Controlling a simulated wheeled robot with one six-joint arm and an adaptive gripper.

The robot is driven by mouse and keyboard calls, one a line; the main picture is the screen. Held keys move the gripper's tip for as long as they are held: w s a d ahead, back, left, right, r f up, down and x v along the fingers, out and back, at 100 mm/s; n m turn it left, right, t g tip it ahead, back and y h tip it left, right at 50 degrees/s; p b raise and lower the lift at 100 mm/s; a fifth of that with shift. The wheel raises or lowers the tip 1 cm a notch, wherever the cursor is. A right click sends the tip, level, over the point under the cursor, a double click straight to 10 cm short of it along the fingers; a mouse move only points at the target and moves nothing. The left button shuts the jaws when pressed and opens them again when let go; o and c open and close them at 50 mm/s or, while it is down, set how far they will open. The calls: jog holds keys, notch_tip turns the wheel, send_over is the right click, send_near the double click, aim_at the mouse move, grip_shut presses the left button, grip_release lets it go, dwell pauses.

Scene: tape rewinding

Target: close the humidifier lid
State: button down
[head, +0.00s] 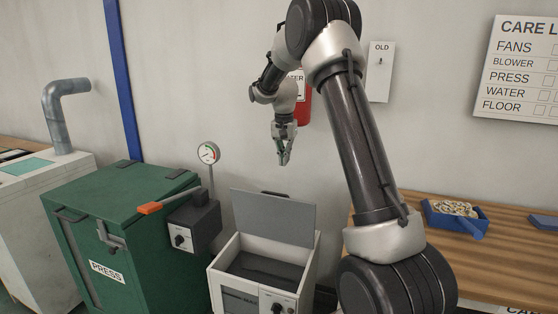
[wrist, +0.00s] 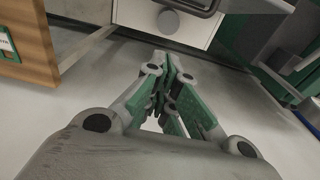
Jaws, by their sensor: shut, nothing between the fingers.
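The humidifier (head: 232,297) is a white box in the middle of the head view, with a dark interior and a knob on its front. Its grey lid (head: 272,217) stands raised, nearly upright, at the back of the opening. My gripper (head: 284,160) is above and behind the lid, pointing down, shut and empty, and apart from it. In the wrist view the green-padded fingers of my gripper (wrist: 174,62) meet. A white front with a round knob (wrist: 168,20) shows beyond them; it looks like the humidifier's front.
A green press cabinet (head: 75,230) with an orange-tipped lever (head: 150,208) and a gauge (head: 208,153) stands left of the humidifier. A wooden bench (head: 500,265) with a blue tray (head: 432,216) is at right. A red object hangs on the wall behind my gripper.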

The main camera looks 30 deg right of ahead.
notch_tip(320, 180, down, 9)
jog(key=s+a, duration=0.2)
jog(key=shift+s, duration=0.15)
jog(key=shift+a+r, duration=0.1)
jog(key=shift+a, duration=0.05)
